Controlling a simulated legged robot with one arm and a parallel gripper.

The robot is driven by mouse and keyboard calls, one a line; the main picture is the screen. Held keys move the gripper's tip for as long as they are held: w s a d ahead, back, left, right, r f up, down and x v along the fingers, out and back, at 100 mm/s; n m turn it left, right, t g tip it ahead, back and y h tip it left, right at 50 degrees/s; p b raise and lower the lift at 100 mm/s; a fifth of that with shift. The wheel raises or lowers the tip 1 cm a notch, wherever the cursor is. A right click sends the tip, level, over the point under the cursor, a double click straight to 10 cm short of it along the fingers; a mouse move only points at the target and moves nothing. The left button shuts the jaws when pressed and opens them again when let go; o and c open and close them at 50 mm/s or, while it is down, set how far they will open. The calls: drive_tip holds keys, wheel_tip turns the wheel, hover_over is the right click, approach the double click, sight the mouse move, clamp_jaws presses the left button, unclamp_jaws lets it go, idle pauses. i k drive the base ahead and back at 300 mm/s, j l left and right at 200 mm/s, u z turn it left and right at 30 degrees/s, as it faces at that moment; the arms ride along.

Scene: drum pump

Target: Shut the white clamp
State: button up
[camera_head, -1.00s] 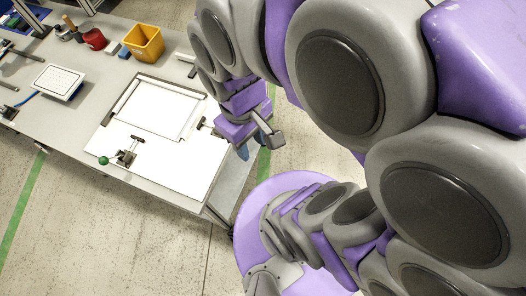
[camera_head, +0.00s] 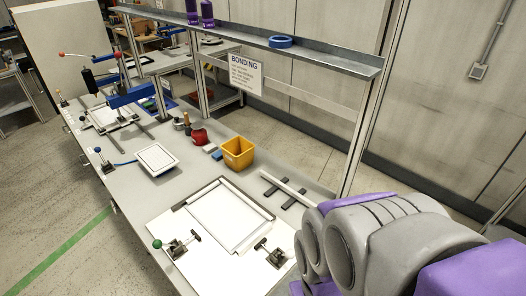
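No clamp shows a clearly white handle. On the white board (camera_head: 222,271) at the front of the bench, a toggle clamp with a green ball handle (camera_head: 157,243) stands at the left. A second dark toggle clamp (camera_head: 272,252) stands at the board's right side, close to my arm; I cannot make out a coloured knob on it. A shallow white framed panel (camera_head: 222,216) lies between and behind them. My arm fills the lower right, and my gripper is not visible.
A yellow bin (camera_head: 238,153), a red container (camera_head: 199,137) and a white bar on dark supports (camera_head: 284,188) are behind the board. A white square plate (camera_head: 156,159) lies farther left. A metal shelf (camera_head: 300,49) on posts spans above the bench's back.

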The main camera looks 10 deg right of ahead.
sight(290, 254)
drive_tip(key=k+l, duration=0.15)
drive_tip(key=k, duration=0.25)
drive_tip(key=k+l, duration=0.2)
drive_tip(key=k, duration=0.15)
drive_tip(key=k+l, duration=0.15)
drive_tip(key=k, duration=0.25)
drive_tip(key=j+z, duration=0.05)
